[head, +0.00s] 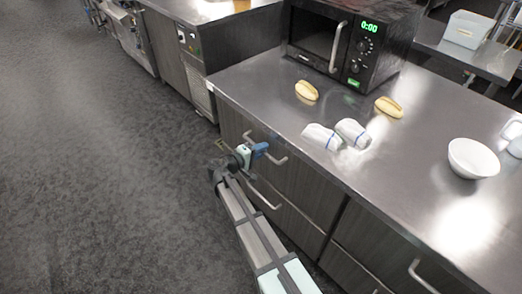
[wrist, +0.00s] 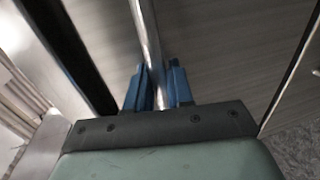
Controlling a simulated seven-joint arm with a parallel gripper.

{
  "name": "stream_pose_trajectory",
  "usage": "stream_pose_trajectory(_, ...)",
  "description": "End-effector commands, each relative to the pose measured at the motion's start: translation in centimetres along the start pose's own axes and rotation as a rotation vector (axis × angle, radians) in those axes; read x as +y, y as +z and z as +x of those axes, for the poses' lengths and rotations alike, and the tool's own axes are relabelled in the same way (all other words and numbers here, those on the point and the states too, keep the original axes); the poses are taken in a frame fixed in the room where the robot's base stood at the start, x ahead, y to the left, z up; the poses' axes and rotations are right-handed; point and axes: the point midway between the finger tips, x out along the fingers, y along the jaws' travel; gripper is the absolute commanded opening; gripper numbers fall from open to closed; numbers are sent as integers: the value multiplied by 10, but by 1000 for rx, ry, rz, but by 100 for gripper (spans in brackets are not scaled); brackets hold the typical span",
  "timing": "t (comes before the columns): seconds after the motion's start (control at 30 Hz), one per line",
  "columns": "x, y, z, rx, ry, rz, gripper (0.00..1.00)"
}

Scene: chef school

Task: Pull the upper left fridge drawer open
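The upper left fridge drawer (head: 231,123) is in the cabinet front under the steel counter, on the left in the head view. Its handle (head: 276,157) is a metal bar, partly hidden by my gripper. In the wrist view the handle bar (wrist: 147,30) runs down between the two blue fingers of my gripper (wrist: 158,85). The fingers are close together on either side of the bar and look shut on it. The drawer front (wrist: 225,50) fills much of that view; I cannot tell whether it stands out.
A lower drawer handle (head: 262,195) is just below my gripper. The counter (head: 405,155) above carries a microwave (head: 335,45), two buns (head: 307,91), two white rolled cloths (head: 352,133) and a white bowl (head: 473,158). The floor (head: 100,180) to the left is clear.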

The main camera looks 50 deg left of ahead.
Motion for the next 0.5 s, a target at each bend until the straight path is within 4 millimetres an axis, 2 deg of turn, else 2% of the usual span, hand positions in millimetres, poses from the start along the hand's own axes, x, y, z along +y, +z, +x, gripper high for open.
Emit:
stream_pose_trajectory(0.03,0,0,0,0,0,0,11)
stream_pose_trajectory(0.17,0,0,0,0,0,0,0)
stream_pose_trajectory(0.5,0,0,0,0,-1,0,0)
